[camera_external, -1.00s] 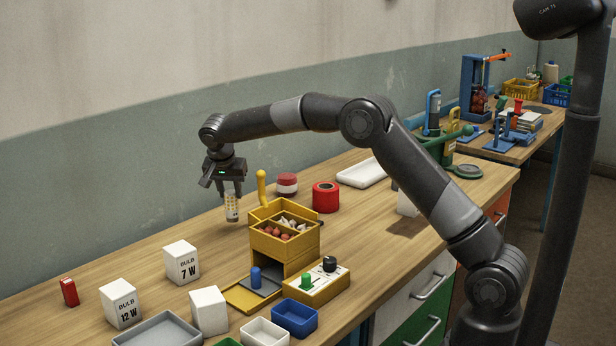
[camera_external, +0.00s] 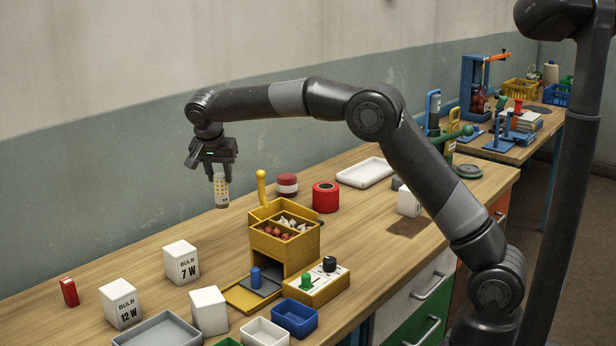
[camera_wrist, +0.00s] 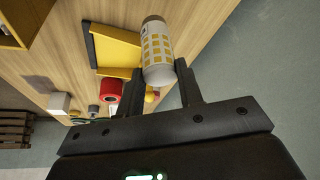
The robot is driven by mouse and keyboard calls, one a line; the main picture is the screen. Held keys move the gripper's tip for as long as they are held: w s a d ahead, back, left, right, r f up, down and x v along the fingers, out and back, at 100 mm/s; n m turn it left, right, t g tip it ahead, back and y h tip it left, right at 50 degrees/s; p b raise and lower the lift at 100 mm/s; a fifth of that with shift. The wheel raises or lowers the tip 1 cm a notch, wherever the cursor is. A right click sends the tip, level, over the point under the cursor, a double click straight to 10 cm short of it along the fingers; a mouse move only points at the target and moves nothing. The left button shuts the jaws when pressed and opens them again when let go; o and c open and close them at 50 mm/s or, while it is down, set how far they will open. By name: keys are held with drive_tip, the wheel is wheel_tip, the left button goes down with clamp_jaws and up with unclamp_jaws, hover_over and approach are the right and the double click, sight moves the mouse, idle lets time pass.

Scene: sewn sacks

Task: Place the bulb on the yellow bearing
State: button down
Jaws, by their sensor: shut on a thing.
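My gripper (camera_external: 220,173) is shut on a bulb (camera_external: 221,191), holding it upright above the back of the bench, left of the yellow box. The bulb is white with rows of yellow squares and a darker lower end. In the wrist view the bulb (camera_wrist: 158,50) sits between the two fingers of my gripper (camera_wrist: 160,84). A yellow box (camera_external: 284,245) with small parts in its compartments stands mid-bench, with a yellow lever (camera_external: 262,188) at its back and a yellow tray (camera_external: 246,299) in front. I cannot make out which thing is the yellow bearing.
White cartons marked 7 W (camera_external: 182,263) and 12 W (camera_external: 121,304) stand at the left. A red roll (camera_external: 326,197) and a red-and-white jar (camera_external: 287,184) stand behind the box. A yellow control box (camera_external: 317,287) is at its right front. Bench below the bulb is clear.

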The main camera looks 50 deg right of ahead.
drive_tip(key=r, duration=0.7)
drive_tip(key=shift+d+r, duration=0.4)
drive_tip(key=s+d, duration=0.3)
drive_tip(key=d, duration=1.8)
drive_tip(key=s+d, duration=0.3)
drive_tip(key=d, duration=1.8)
drive_tip(key=s+d+m, duration=0.1)
drive_tip(key=s+d, duration=1.5)
drive_tip(key=d, duration=0.4)
drive_tip(key=s+d+m, duration=0.1)
drive_tip(key=s+d, duration=0.5)
drive_tip(key=s, duration=0.3)
drive_tip(key=s+d, duration=0.6)
drive_tip(key=s, duration=0.4)
drive_tip(key=shift+g, duration=0.3)
drive_tip(key=shift+w+a+f, duration=0.25)
drive_tip(key=shift+w+f, duration=1.85)
drive_tip(key=shift+f, duration=0.6)
drive_tip(key=shift+w+a+f, duration=0.25)
drive_tip(key=shift+w+f, duration=1.85)
drive_tip(key=shift+f, duration=0.6)
drive_tip(key=shift+w+a+f, duration=0.25)
drive_tip(key=shift+w+f, duration=1.85)
drive_tip(key=shift+f, duration=0.6)
